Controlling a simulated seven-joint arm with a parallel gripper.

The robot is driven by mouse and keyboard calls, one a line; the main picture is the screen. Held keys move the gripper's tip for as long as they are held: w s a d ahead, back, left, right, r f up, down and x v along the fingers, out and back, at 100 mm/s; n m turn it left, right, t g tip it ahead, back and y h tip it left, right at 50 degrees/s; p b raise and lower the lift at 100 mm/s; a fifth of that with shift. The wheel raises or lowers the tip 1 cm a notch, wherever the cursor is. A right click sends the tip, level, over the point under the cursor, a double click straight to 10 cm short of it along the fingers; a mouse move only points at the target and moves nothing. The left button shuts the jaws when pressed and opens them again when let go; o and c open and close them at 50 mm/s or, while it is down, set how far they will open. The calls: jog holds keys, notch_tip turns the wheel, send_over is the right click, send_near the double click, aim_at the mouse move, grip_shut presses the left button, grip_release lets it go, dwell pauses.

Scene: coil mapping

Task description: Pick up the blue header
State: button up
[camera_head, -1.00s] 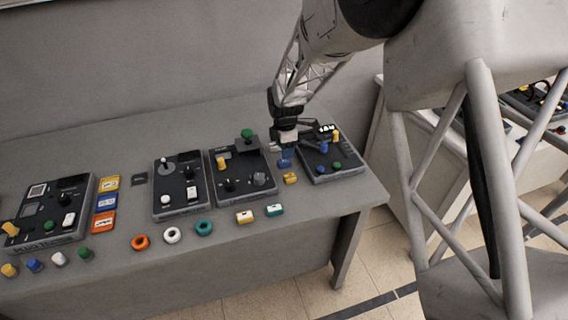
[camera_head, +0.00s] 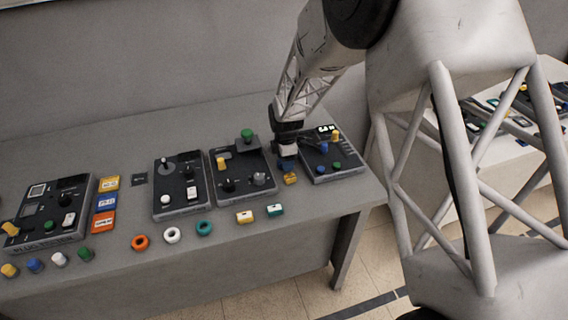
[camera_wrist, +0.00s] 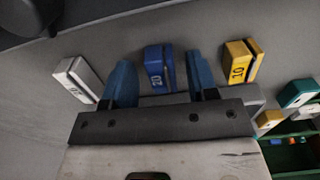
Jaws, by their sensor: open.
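The blue header (camera_wrist: 155,70), marked 20, lies between my two blue fingers in the wrist view. My gripper (camera_wrist: 161,76) is open, one finger to each side of it. Gaps show between the header and both fingers, with the right finger closer. In the head view my gripper (camera_head: 287,163) is low over the table, just left of the right-hand panel. There the header cannot be told apart from the blue fingers.
A white header (camera_wrist: 78,78) lies left of my fingers and a yellow header (camera_wrist: 241,62), marked 10, lies to the right. A green header (camera_wrist: 298,93) is farther right. A dark panel (camera_head: 332,155) with knobs stands close beside my gripper.

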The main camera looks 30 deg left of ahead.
jog(key=shift+c, duration=0.4)
grip_shut()
jog(key=shift+r, duration=0.15)
jog(key=shift+r, duration=0.4)
notch_tip(320, 180, up, 3)
jog(key=shift+f, duration=0.15)
jog(key=s+d, duration=0.3)
jog(key=s, duration=0.1)
jog(key=s+d+r, duration=0.1)
jog(key=s+d, duration=0.6)
jog(key=s, duration=0.1)
jog(key=shift+s+d+r, duration=0.1)
jog(key=shift+d+r, duration=0.05)
dwell(0.4)
